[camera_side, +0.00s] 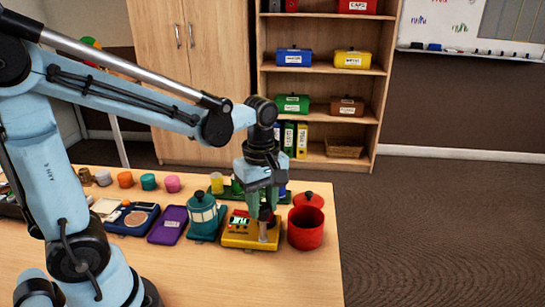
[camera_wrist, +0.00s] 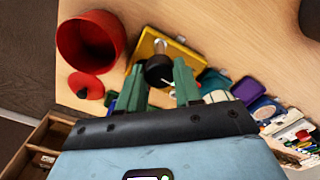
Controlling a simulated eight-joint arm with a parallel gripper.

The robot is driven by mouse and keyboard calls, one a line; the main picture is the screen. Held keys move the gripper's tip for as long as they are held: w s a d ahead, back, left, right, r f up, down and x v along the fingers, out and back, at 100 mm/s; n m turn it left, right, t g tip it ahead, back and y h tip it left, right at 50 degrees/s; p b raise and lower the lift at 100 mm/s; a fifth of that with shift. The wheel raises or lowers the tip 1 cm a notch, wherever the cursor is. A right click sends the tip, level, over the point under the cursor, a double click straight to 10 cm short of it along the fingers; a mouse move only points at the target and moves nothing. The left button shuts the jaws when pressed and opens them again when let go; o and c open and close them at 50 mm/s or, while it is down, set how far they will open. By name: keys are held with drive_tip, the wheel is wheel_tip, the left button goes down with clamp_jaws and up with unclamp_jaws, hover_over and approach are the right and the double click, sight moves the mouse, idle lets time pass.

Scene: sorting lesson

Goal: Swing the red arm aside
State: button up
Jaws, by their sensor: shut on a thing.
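A yellow box (camera_side: 235,240) with a small green and white panel stands near the table's right end. In the wrist view, the yellow box (camera_wrist: 142,50) carries a pale metal piece (camera_wrist: 160,47) and a dark round knob (camera_wrist: 158,73). My gripper (camera_side: 264,204) points down over the box's right part. In the wrist view, my gripper's green fingers (camera_wrist: 159,68) stand on both sides of the dark knob and are shut on it. I cannot make out a clear red arm; the fingers hide part of the box.
An open red pot (camera_side: 305,238) stands close right of the box, with a red lid (camera_side: 308,200) behind it. A teal lantern-like pot (camera_side: 203,213) and a purple case (camera_side: 168,225) stand left. The table's front is clear.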

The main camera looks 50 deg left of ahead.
drive_tip(key=shift+n, duration=0.5)
drive_tip(key=o, duration=1)
drive_tip(key=shift+o, duration=0.2)
drive_tip(key=shift+r, duration=0.1)
wheel_tip(320, 180, up, 12)
idle(0.4)
drive_tip(key=m+t, duration=0.7)
drive_tip(key=m, duration=1.1)
approach(263, 205)
drive_tip(key=x, duration=0.4)
